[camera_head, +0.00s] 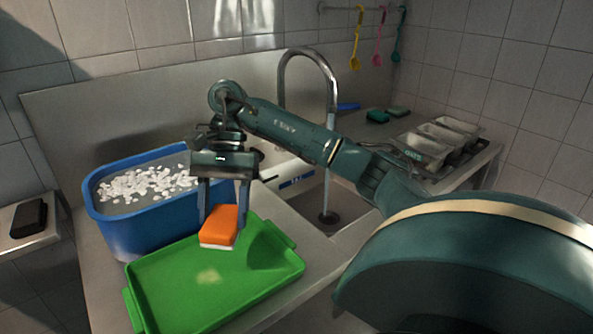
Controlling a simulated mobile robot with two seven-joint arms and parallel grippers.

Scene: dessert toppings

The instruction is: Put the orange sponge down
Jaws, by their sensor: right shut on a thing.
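The orange sponge (220,225) has a white underside and is over the far part of the green tray (165,285). My right gripper (222,210) points down and is shut on the sponge, with a finger on each side of it. I cannot tell for certain whether the sponge touches the tray. A small pale yellow patch (208,277) shows on the tray's floor, nearer than the sponge. My left gripper is not in view.
A blue tub (125,232) with white pieces stands behind the tray. A sink (330,200) with a tall tap (333,85) lies to the right. Metal containers (425,150) stand at the back right. A dark block (29,218) lies on the left ledge.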

